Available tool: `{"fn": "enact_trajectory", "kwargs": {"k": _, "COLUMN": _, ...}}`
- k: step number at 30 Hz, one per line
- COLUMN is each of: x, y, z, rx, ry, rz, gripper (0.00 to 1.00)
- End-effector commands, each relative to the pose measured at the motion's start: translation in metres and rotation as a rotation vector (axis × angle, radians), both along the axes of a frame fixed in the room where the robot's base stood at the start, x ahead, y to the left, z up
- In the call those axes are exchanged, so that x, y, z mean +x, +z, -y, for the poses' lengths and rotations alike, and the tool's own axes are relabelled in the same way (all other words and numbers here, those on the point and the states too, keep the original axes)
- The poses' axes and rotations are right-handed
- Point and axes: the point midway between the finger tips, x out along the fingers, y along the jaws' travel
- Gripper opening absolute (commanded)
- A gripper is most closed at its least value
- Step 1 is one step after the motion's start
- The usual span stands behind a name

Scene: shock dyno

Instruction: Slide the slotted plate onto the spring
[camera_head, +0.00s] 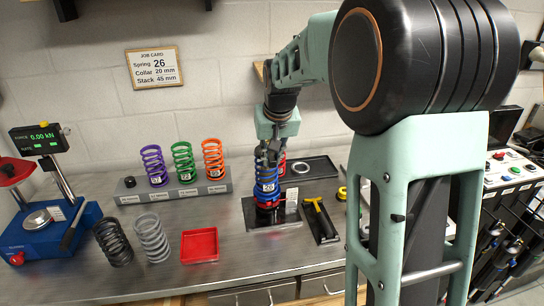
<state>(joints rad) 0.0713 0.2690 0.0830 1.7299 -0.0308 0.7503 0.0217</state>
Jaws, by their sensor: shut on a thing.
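The blue spring (267,187), labelled 26, stands upright on a red base on the dark mount plate (272,221) near the middle of the bench. My gripper (268,158) points down at the top of this spring. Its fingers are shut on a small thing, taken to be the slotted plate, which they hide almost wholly. I cannot tell whether that thing touches the spring or how its slot faces.
Purple (154,165), green (184,162) and orange (213,159) springs stand on a grey rack. A black tray (325,160) holds a silver ring. A yellow-handled tool (320,216) lies right of the mount. A red tray (199,245) and two loose springs are front left.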

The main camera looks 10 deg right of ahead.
Motion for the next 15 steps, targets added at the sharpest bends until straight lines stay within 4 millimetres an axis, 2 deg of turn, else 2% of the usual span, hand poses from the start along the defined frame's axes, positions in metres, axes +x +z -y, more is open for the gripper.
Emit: {"fn": "enact_trajectory", "kwargs": {"k": 15, "x": 0.018, "y": 0.001, "z": 0.0, "rx": 0.0, "ry": 0.0, "rz": 0.0, "gripper": 0.0}}
